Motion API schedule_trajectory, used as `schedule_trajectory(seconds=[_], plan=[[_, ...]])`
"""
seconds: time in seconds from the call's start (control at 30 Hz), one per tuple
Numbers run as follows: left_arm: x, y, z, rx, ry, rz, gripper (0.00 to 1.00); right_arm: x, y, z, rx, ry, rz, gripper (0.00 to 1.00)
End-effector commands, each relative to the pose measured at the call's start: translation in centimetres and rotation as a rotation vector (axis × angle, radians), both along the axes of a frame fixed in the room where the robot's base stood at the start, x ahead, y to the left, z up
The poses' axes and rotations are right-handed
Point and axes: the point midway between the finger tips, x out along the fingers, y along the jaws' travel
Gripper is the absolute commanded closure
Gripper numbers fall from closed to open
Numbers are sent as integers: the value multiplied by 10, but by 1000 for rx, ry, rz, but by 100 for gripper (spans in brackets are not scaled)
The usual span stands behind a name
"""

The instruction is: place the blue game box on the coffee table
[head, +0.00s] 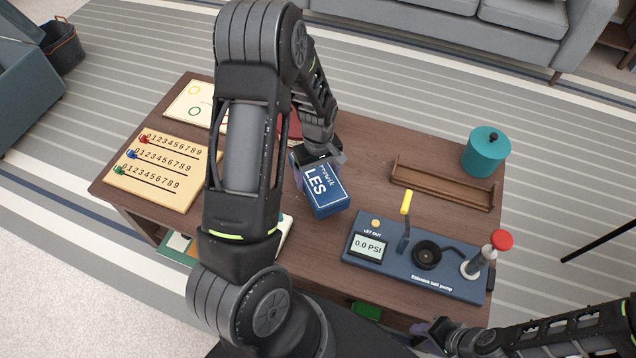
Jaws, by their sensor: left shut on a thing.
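The blue game box (328,198), with white lettering on its top, is at the middle of the brown coffee table (375,160). My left gripper (318,168) is shut on the box's far end. The box is slightly turned, and I cannot tell whether its underside touches the tabletop. My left arm hides part of the table to the left of the box. My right gripper (438,335) is low at the table's front right edge, empty-looking and apart from the box; its fingers are too unclear to judge.
A blue pump panel (415,262) stands right of the box. A wooden rack (443,184) and teal canister (486,152) stand at the back right. A wooden number board (155,172) lies at the left. Bare tabletop lies between box and rack. A grey sofa (500,30) stands behind.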

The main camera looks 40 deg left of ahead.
Motion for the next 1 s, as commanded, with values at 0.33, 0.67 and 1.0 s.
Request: schedule_trajectory(seconds=[0.33, 0.67, 1.0], plan=[[-1, 0, -27, 0, 4, 0, 81, 0, 0, -5, 0, 0, 0, 64], [0, 0, -37, 0, -1, 0, 81, 0, 0, -6, 0, 0, 0, 64], [-1, 0, -40, 0, 1, 0, 4, 0, 0, -8, 0, 0, 0, 64]])
